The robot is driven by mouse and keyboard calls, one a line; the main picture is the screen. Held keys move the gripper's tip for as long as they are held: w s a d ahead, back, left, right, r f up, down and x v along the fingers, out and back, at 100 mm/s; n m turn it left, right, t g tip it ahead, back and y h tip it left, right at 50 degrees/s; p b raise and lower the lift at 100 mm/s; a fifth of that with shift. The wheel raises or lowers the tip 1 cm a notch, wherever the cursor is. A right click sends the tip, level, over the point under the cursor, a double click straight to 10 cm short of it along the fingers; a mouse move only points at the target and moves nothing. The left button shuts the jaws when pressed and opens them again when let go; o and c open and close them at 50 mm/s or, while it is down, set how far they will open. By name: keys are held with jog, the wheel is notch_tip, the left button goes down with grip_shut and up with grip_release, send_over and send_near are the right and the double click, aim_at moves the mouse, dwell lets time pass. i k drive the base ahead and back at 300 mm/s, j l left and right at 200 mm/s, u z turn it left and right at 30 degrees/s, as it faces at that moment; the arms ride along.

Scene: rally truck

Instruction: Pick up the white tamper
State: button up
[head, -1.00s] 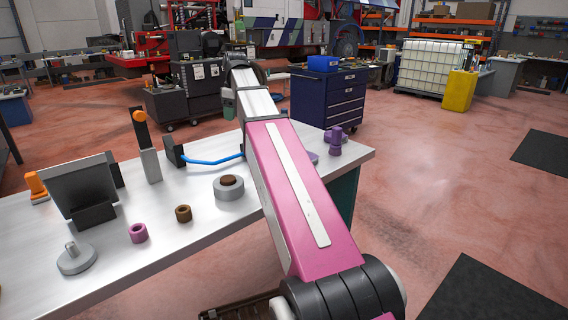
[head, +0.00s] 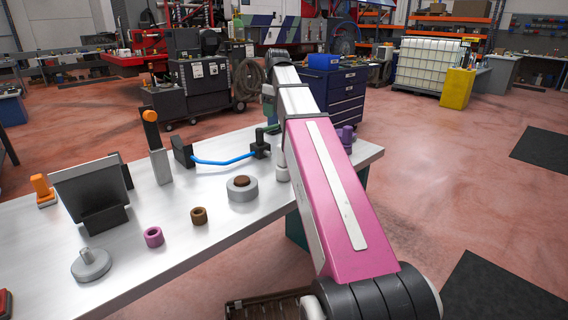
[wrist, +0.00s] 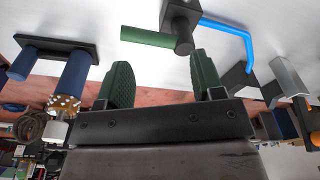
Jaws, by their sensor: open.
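A small white, rounded piece (head: 282,172) stands on the bench beside my arm in the head view. My arm hides part of it, and it looks like the white tamper, but I cannot be sure. A light grey disc with a short upright stem (head: 91,265) sits at the near left of the bench. My gripper (wrist: 160,72) is open and empty in the wrist view, its two dark green fingers apart. A black block with a green cylinder (wrist: 150,37) and a blue bent rod (wrist: 235,30) lies beyond the fingertips. In the head view my arm mostly hides the gripper.
The metal bench (head: 150,290) also holds a grey ring with a brown centre (head: 242,190), a brown ring (head: 199,216), a pink ring (head: 153,237), a dark tilted panel (head: 92,190) and an orange-topped upright (head: 155,140). A purple piece (head: 347,136) stands right of my arm.

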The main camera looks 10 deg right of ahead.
aim_at(282, 175)
jog(key=k+j+z, duration=0.3)
jog(key=j, duration=0.15)
jog(key=k+j+z, duration=0.1)
jog(key=j+z, duration=0.15)
jog(key=j, duration=0.2)
jog(key=k+j+z, duration=0.3)
jog(key=j, duration=0.1)
